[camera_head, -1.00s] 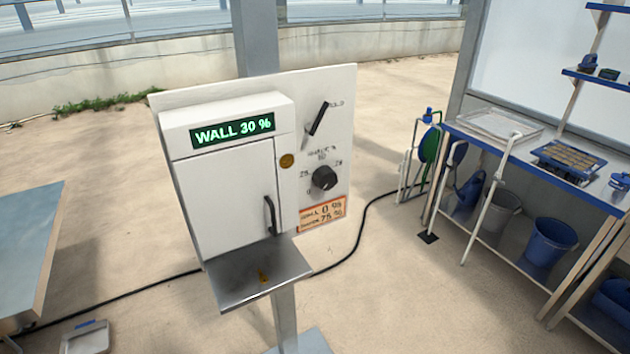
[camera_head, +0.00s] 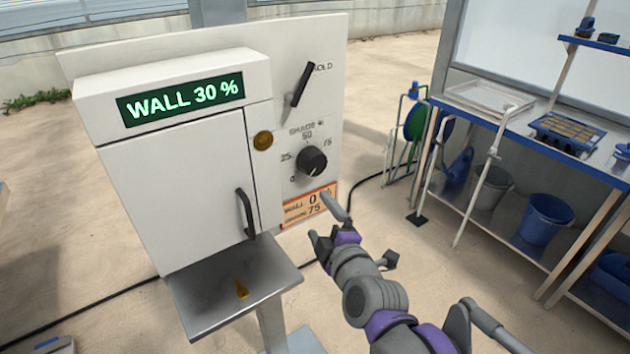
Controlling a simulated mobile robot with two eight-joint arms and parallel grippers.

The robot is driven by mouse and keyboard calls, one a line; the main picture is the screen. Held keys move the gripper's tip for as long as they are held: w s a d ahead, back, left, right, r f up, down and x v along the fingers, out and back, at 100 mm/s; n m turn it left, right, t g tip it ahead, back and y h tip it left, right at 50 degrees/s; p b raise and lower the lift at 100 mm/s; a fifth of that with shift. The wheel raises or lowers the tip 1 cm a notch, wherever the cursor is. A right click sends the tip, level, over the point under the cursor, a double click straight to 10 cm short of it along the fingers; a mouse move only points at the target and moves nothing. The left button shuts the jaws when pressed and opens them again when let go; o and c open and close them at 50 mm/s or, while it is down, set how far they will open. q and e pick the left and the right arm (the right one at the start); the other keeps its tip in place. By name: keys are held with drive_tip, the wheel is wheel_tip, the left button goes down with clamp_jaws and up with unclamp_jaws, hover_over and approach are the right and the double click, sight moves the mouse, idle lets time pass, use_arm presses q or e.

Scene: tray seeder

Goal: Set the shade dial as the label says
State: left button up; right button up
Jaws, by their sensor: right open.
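The shade dial (camera_head: 312,161) is a round black knob on the white panel, with marks 0, 25, 50 and 75 around it. I cannot tell clearly where its pointer stands. The orange label (camera_head: 299,210) below it shows a WALL line with 0 and a second line with 75; the second line's word is too small to read surely. The green display (camera_head: 181,100) reads WALL 30 %. My right gripper (camera_head: 317,214) is open and empty, in front of the label's right end and below the dial, apart from the dial. It hides part of the label. My left gripper is not in view.
A black lever (camera_head: 302,85) sits above the dial, by text ending in OLD. The white cabinet door (camera_head: 185,195) with a black handle is left of it. A workbench (camera_head: 510,128) stands at right.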

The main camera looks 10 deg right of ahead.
sight(315, 167)
drive_tip(key=w+r, duration=0.1)
drive_tip(key=w, duration=0.3)
drive_tip(key=w+d+r+n+t+h+b, duration=0.1)
drive_tip(key=w, duration=0.4)
drive_tip(key=w+d+r+n+t+h+b, duration=0.1)
drive_tip(key=w, duration=0.4)
drive_tip(key=shift+d, duration=0.2)
drive_tip(key=shift+c, duration=0.2)
drive_tip(key=c, duration=1.2)
drive_tip(key=shift+o, duration=0.2)
